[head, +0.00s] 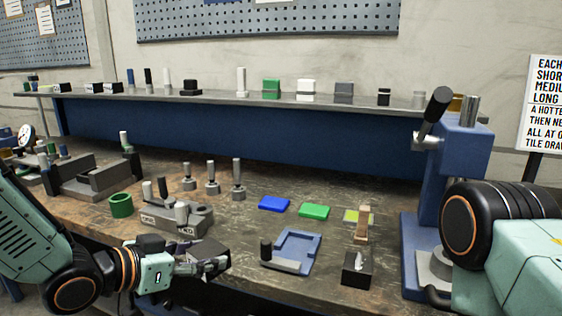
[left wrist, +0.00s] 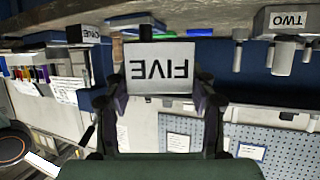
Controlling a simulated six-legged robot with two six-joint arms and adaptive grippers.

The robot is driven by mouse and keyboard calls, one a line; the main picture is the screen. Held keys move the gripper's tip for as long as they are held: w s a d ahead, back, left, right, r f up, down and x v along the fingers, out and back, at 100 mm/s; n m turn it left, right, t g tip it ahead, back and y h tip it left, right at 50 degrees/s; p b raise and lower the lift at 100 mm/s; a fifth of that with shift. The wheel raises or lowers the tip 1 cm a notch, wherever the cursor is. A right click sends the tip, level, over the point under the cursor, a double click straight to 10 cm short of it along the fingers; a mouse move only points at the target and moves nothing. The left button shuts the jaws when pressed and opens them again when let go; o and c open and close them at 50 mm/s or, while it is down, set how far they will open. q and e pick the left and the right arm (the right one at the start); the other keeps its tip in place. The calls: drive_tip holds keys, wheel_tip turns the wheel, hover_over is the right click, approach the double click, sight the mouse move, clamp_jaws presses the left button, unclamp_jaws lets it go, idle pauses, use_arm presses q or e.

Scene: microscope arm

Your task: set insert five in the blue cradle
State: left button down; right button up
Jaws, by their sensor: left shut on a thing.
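Insert five is a block with a pale face lettered FIVE, upside down in the left wrist view (left wrist: 160,84). My left gripper (left wrist: 163,100) is shut on it, with a finger at each side. In the head view my left gripper (head: 207,267) holds the dark block (head: 210,250) over the front of the bench. The blue cradle (head: 310,240) is a low blue frame with a recess and a grey bar with a dark knob at its front left. It lies to the right of the gripper, apart from it. My right gripper is out of view.
A grey fixture with upright pins (head: 165,224) stands just behind my left gripper. A green ring (head: 121,205) is left of it. Blue (head: 274,203) and green (head: 314,211) pads lie behind the cradle. A black block (head: 357,269) and a blue press (head: 418,245) stand to its right.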

use_arm(q)
drive_tip(key=s+a+f+m+g+h, duration=0.2)
drive_tip(key=s+a+f, duration=0.1)
drive_tip(key=s+f, duration=0.4)
drive_tip(key=s, duration=0.3)
drive_tip(key=shift+s+a+f+m, duration=0.15)
drive_tip(key=shift+s+f+m, duration=0.05)
drive_tip(key=shift+s+m, duration=0.2)
drive_tip(key=shift+h, duration=0.3)
